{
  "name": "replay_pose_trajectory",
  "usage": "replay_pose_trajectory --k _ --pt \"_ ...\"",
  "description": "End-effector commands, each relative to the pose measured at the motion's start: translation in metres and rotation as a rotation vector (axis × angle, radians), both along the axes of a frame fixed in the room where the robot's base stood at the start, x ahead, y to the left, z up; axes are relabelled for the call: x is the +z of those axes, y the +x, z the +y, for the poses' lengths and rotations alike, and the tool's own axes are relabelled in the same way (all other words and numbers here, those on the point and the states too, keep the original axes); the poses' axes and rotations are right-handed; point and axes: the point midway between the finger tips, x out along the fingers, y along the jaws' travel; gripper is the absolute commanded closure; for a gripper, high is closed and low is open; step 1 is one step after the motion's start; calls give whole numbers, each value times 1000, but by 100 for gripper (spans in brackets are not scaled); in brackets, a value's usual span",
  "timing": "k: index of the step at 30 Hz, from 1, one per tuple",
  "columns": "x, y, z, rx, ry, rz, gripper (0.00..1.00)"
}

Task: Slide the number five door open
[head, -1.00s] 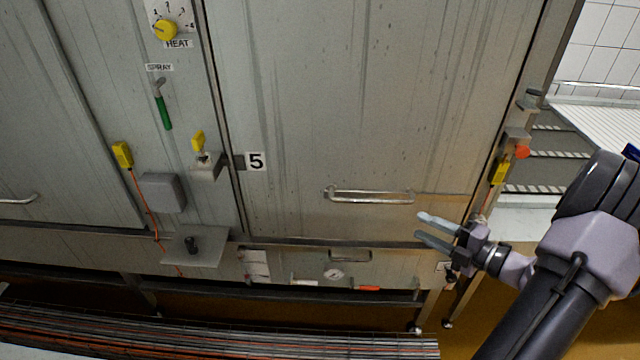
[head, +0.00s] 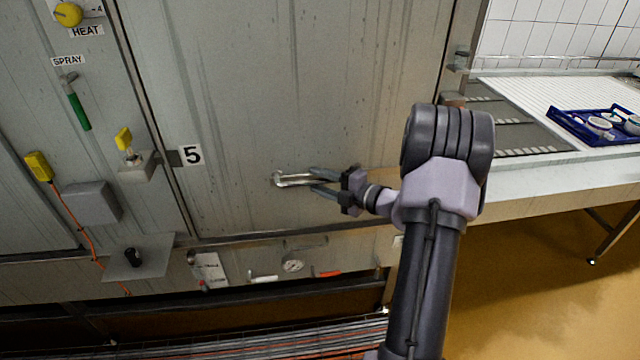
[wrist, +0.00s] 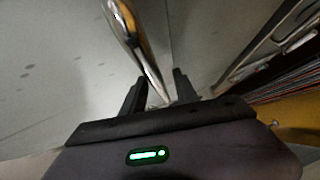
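The number five door (head: 290,110) is a tall grey metal panel, with a "5" label (head: 190,155) at its lower left edge. Its horizontal bar handle (head: 293,180) sits low on the door. My gripper (head: 318,180) is at the right part of the handle, its two fingers apart, one above and one below the bar in the head view. In the wrist view the handle (wrist: 138,45) runs down to the space between the open fingertips (wrist: 157,85). I cannot tell whether either finger touches it. The handle's right end is hidden by my gripper.
A yellow key-like switch (head: 124,140) and bracket stand left of the door. A dark metal rail (head: 300,236) runs under it. To the right, a white ribbed table (head: 540,100) holds a blue crate (head: 570,128) with white moulds. A slatted surface lies below.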

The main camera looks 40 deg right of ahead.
Motion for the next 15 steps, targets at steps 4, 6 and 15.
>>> replay_pose_trajectory --k 4,6,15 --pt "0 0 0 0 -1 0 64" --pt "0 0 0 0 -1 0 74" --pt "0 0 0 1 -1 0 100"
